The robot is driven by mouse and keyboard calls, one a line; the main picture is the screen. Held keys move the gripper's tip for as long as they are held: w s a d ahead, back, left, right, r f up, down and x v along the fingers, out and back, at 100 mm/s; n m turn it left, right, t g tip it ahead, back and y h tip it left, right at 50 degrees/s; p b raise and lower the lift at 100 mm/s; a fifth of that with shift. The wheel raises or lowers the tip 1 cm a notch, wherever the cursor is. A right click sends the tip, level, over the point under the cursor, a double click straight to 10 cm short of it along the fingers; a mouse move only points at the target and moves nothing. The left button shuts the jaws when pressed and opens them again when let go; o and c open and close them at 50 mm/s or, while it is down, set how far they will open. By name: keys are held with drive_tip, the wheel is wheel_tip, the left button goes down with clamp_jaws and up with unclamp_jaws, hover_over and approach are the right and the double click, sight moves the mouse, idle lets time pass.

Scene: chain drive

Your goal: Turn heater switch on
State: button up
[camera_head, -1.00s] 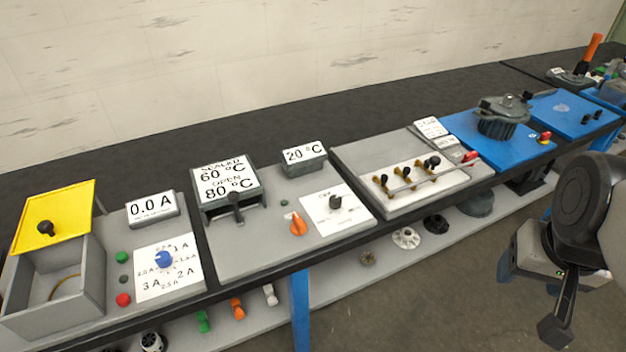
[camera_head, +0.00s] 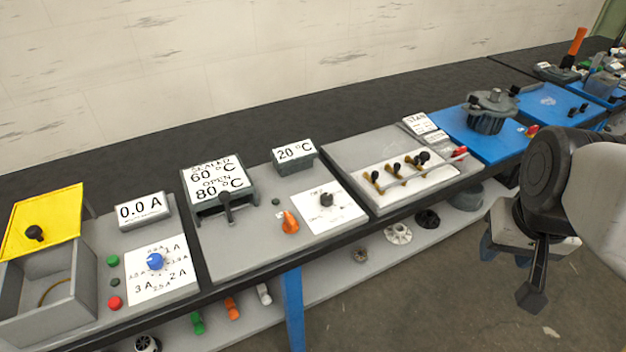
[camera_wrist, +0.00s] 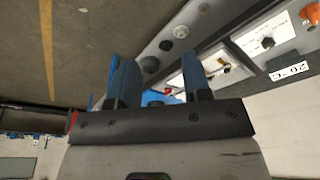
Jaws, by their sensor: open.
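The heater panel (camera_head: 240,256) is a grey unit on the bench, left of centre in the head view. It carries an orange knob (camera_head: 289,222), a black knob on a white dial plate (camera_head: 347,214), and a display reading 20 °C (camera_head: 293,151). Which knob is the heater switch I cannot tell for sure. My gripper (camera_wrist: 155,70) is open and empty in the wrist view. In the head view it is at the right, well away from the panel and in front of the bench. The orange knob also shows at the wrist view's top right corner (camera_wrist: 311,12).
A sealed/open temperature box (camera_head: 220,190) with a black handle stands at the panel's left. Further left are a 0.0 A display (camera_head: 143,209) and a yellow-lidded box (camera_head: 58,212). To the right are a valve panel (camera_head: 350,158) and blue units (camera_head: 465,135). A lower shelf holds small parts.

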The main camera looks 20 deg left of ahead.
drive_tip(key=w+a+f+n, duration=0.1)
drive_tip(key=w+a+n, duration=0.2)
drive_tip(key=w+a, duration=0.5)
drive_tip(key=n+g, duration=0.2)
drive_tip(key=n, duration=0.3)
hover_over(290, 217)
drive_tip(key=f, duration=0.8)
drive_tip(key=d+f, duration=0.1)
drive_tip(key=f, duration=0.4)
drive_tip(key=shift+a+f+n, duration=0.2)
drive_tip(key=shift+a+n, duration=0.1)
drive_tip(key=shift+a, duration=0.25)
drive_tip(key=shift+f, duration=3.9)
drive_tip(key=shift+c, duration=0.4)
